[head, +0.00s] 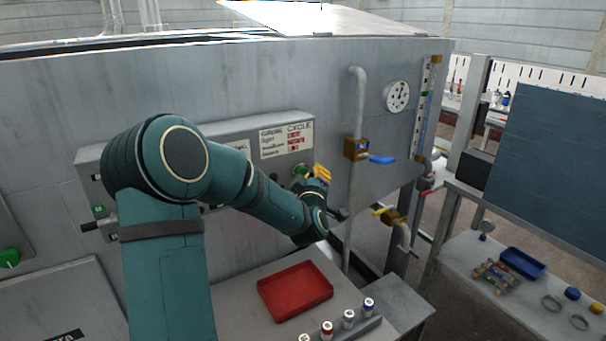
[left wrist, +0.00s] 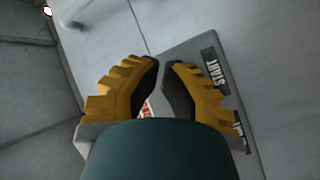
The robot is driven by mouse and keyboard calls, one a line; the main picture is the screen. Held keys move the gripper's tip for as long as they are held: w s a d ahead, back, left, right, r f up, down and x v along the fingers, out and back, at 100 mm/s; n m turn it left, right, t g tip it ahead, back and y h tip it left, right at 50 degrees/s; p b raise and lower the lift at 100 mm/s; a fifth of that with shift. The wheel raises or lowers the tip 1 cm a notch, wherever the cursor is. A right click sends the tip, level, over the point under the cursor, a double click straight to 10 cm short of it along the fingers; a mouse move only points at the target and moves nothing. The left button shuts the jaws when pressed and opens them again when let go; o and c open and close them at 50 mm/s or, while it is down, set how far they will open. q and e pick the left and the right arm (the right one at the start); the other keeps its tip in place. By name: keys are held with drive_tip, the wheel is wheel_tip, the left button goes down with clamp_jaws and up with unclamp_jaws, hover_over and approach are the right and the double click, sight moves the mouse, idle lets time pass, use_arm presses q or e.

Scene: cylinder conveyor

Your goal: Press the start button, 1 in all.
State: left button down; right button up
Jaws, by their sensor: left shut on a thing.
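The green start button (head: 300,169) is on the grey control panel (head: 235,128), near its right end. A dark START label (left wrist: 213,68) shows in the left wrist view, to the right of my fingers. My left gripper (head: 318,171) has yellow fingers and is at the button, just to its right in the head view. In the left wrist view my left gripper (left wrist: 165,62) has its fingertips close together, and the button between or below them is hidden. My right gripper is not in view.
A red tray (head: 295,291) and several small capped cylinders (head: 348,319) are on the bench below. A pipe with a blue-handled valve (head: 382,159) and a gauge (head: 397,96) are right of the panel. A blue tray (head: 522,262) sits on the right bench.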

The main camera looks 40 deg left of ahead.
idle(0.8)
use_arm(q)
drive_tip(key=shift+w+a+b, duration=0.15)
drive_tip(key=shift+a+b, duration=0.25)
drive_tip(key=shift+b, duration=0.05)
drive_tip(key=shift+w+a, duration=0.1)
drive_tip(key=shift+a, duration=0.4)
idle(0.7)
drive_tip(key=shift+d+b, duration=0.15)
drive_tip(key=shift+b, duration=0.2)
drive_tip(key=shift+s+d+b, duration=0.25)
drive_tip(key=shift+d+b, duration=0.15)
drive_tip(key=shift+d, duration=0.35)
drive_tip(key=shift+s+d+b, duration=0.25)
drive_tip(key=shift+d+b, duration=0.1)
drive_tip(key=shift+d, duration=0.45)
drive_tip(key=shift+s+d+b, duration=0.2)
drive_tip(key=shift+d+b, duration=0.1)
drive_tip(key=shift+d, duration=0.5)
drive_tip(key=shift+s+d+b, duration=0.25)
drive_tip(key=shift+d+b, duration=0.1)
drive_tip(key=shift+d, duration=0.45)
